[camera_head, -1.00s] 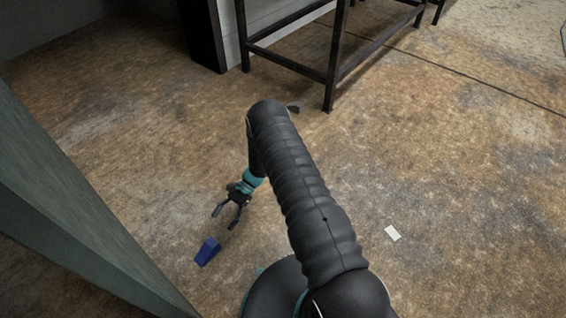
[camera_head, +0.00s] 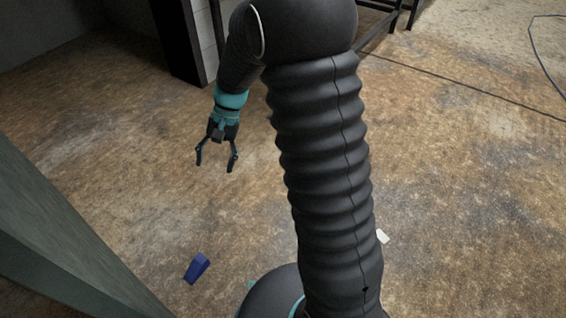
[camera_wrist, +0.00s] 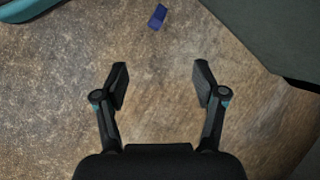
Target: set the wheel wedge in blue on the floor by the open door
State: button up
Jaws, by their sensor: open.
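The blue wheel wedge (camera_head: 197,267) lies on the floor at the lower left of the head view, near the grey-green door panel (camera_head: 65,240). It also shows in the wrist view (camera_wrist: 157,17), at the top, beyond my fingertips. My gripper (camera_head: 215,168) is open and empty. It hangs above the floor, behind the wedge in the head view and apart from it. In the wrist view my gripper (camera_wrist: 161,85) has only bare floor between its fingers.
A white piece (camera_head: 382,236) lies on the floor right of my arm. Dark rack legs (camera_head: 385,22) stand at the back, partly hidden by my arm. A cable (camera_head: 540,70) lies at the far right. The floor left of my gripper is clear.

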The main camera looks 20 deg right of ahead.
jog(key=s+d+r+n+t+h, duration=0.2)
jog(key=s+d+r+t, duration=0.2)
jog(key=s+r, duration=0.4)
jog(key=s+d+r+n+t+h, duration=0.2)
jog(key=s+r, duration=0.6)
jog(key=s, duration=0.5)
jog(key=d+t+h, duration=0.1)
jog(key=d+t, duration=0.1)
jog(key=d, duration=0.1)
jog(key=shift+d+r+n, duration=0.25)
jog(key=shift+d+n, duration=0.05)
